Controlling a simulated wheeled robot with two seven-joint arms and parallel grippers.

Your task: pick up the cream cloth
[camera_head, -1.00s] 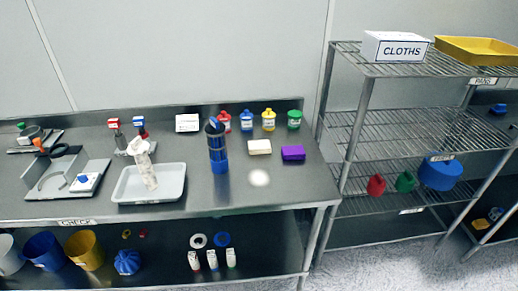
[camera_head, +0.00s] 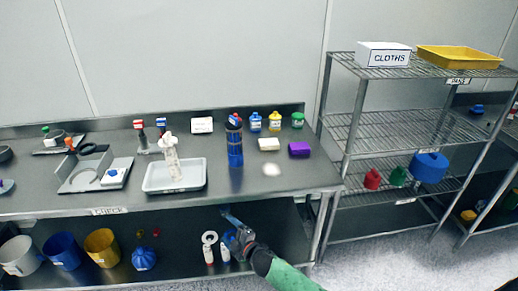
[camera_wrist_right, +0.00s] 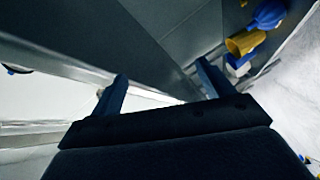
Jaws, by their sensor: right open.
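The cream cloth (camera_head: 269,144) lies folded on the steel table, left of a purple folded cloth (camera_head: 299,149) and right of a dark blue cylinder (camera_head: 235,148). My right gripper (camera_head: 232,222) is in front of the table, below the level of its top and near the lower shelf. It is open and empty. In the right wrist view its two fingers (camera_wrist_right: 160,95) stand apart with nothing between them. The cream cloth cannot be made out in the wrist view. My left gripper is not in view.
A white powder pile (camera_head: 272,169) lies in front of the cream cloth. Several coloured jars (camera_head: 274,122) stand behind it. A grey tray (camera_head: 152,184) is further left. The table's front edge (camera_head: 270,194) is above my right gripper. A wire rack (camera_head: 420,128) stands to the right.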

